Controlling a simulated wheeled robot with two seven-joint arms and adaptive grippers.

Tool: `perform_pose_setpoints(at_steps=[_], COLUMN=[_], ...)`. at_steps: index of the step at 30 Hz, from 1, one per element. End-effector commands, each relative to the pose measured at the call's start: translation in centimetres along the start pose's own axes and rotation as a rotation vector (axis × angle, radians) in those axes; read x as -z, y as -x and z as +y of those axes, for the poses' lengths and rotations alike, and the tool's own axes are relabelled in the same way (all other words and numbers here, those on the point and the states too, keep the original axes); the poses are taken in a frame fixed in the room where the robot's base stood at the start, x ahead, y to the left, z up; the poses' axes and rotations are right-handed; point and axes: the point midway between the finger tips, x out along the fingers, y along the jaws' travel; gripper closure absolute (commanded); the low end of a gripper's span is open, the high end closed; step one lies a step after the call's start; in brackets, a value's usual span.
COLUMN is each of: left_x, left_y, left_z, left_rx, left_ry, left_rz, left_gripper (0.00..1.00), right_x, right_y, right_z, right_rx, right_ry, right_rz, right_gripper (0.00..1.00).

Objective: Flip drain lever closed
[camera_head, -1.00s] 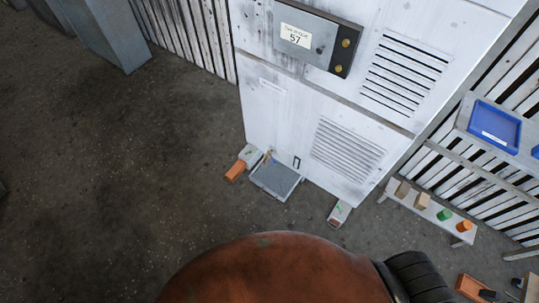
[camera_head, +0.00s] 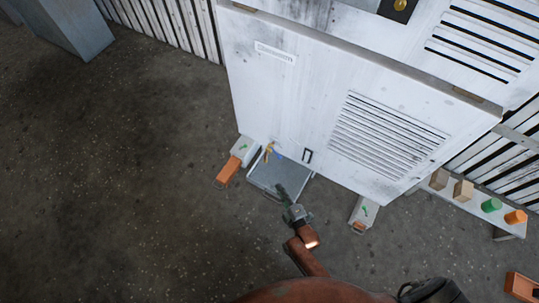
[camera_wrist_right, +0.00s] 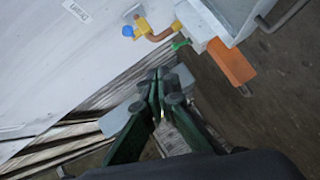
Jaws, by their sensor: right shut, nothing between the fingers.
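The drain valve (camera_head: 267,150) is a small brass-yellow fitting low on the white housing's front, above the tray's back left corner. A small blue part (camera_head: 278,155), which looks like its lever, shows beside it. In the right wrist view the yellow valve (camera_wrist_right: 143,26) sits on a copper pipe (camera_wrist_right: 161,36), with a blue end (camera_wrist_right: 128,31). My right gripper (camera_head: 281,189) is over the front of the grey tray (camera_head: 262,182), apart from the valve. In the wrist view its fingers (camera_wrist_right: 158,76) are together and empty. My left gripper is not in view.
The white housing (camera_head: 310,105) rises behind the tray. Orange-ended feet stand on both sides, left (camera_head: 228,170) and right (camera_head: 360,225). A black handle (camera_head: 308,156) is on the panel. A low bench (camera_head: 465,208) with blocks is at the right. Floor at left is clear.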

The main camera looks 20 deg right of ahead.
Motion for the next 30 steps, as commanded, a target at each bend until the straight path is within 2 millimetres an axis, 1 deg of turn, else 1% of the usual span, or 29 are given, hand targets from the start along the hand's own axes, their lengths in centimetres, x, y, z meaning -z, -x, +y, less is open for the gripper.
perform_pose_setpoints(at_steps=[1,3,7,11,14,21,28,30], left_x=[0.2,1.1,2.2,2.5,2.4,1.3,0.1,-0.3], left_y=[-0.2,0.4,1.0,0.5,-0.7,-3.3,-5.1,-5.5], left_z=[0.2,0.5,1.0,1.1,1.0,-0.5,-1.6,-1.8], left_rx=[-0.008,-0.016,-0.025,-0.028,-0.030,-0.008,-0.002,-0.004], left_ry=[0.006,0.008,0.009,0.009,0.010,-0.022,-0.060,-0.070], left_rz=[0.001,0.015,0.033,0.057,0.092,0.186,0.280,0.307], left_gripper=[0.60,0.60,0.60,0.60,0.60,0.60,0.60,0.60], right_x=[0.0,0.3,0.7,0.8,0.8,0.7,0.8,-0.4], right_y=[-1.0,-2.0,-3.0,-4.1,-5.4,-9.4,-13.0,-13.2], right_z=[-0.5,0.5,1.9,2.4,2.5,2.7,3.1,3.2], right_rx=[-0.030,-0.075,-0.121,-0.130,-0.130,-0.127,-0.126,-0.123], right_ry=[0.030,0.072,0.114,0.123,0.122,0.121,0.120,0.125], right_rz=[0.000,0.000,-0.001,-0.002,-0.002,-0.002,-0.002,-0.004], right_gripper=[1.00,1.00,1.00,1.00,1.00,1.00,1.00,1.00])
